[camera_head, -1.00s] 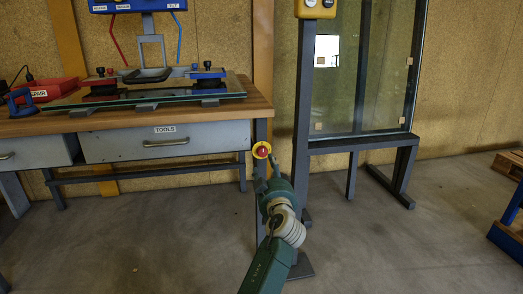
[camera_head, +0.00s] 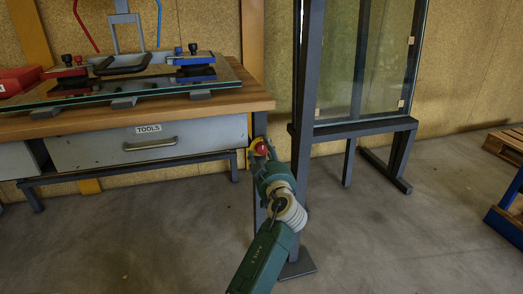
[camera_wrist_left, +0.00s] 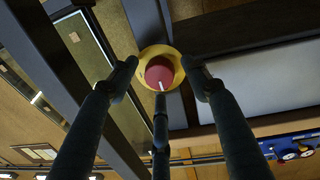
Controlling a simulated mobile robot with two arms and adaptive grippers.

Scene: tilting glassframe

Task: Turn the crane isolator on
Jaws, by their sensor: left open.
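The crane isolator is a red rotary knob on a round yellow plate (camera_head: 262,147), beside the right table leg. In the left wrist view the red knob (camera_wrist_left: 160,71) is near the middle, with a white mark on its lower part. My left gripper (camera_head: 270,154) is at the isolator, its fingers hard to make out in the head view. In the left wrist view its three dark fingers (camera_wrist_left: 161,80) are spread, two at the sides of the yellow plate and one below the knob. I cannot tell whether they touch it. My right gripper is not in view.
The workbench (camera_head: 255,99) with a TOOLS drawer (camera_head: 150,146) stands at left, bearing a glass pane and suction cups. A dark post (camera_head: 308,90) and the glass frame's stand (camera_head: 370,127) are close on the right.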

